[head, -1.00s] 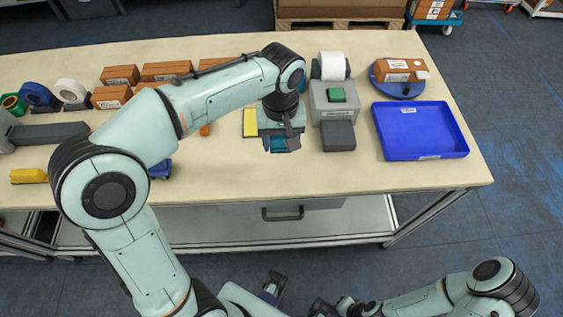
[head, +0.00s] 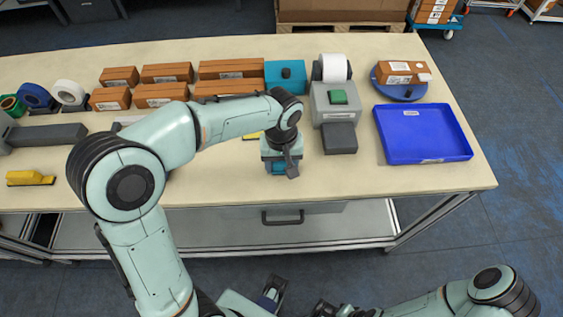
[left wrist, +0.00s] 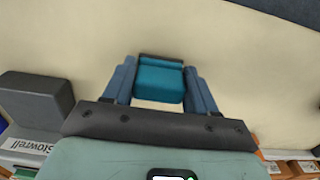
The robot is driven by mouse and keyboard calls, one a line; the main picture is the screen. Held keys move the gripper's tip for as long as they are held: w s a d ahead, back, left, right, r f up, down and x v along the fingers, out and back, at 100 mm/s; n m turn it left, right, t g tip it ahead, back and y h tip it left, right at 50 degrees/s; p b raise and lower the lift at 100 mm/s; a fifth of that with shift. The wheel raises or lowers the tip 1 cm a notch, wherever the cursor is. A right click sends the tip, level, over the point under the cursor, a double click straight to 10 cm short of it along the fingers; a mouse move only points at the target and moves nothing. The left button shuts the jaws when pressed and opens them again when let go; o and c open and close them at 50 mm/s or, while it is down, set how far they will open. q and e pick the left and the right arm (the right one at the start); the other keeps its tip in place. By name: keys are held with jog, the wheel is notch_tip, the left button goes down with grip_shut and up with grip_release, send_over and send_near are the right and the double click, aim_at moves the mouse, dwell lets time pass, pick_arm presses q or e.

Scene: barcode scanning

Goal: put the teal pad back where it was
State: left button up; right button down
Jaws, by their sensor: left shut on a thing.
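The teal pad (left wrist: 160,82) sits between the two fingers of my left gripper (left wrist: 162,88) in the left wrist view. In the head view my left gripper (head: 279,167) points down over the front part of the table, and a bit of the teal pad (head: 277,169) shows at its tips. The gripper is shut on the pad. I cannot tell how high the pad is above the table. My right gripper (head: 326,309) is low at the bottom edge of the head view, in front of the table, too small to tell its jaws.
A teal box with a black knob (head: 285,76) stands at the back. A grey device with a green top (head: 336,103) and a dark block (head: 339,138) stand right of my gripper. A blue tray (head: 423,133) lies farther right. Brown boxes (head: 160,95) line the back left. A yellow item (head: 251,136) lies partly hidden behind my gripper.

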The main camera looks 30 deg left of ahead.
pick_arm(q)
jog(key=shift+f, duration=0.25)
jog(key=o, duration=1.1)
jog(key=shift+r, duration=0.1)
jog(key=shift+r, duration=0.5)
notch_tip(320, 180, up, 11)
jog(key=shift+r+p, duration=0.2)
jog(key=shift+p, duration=0.9)
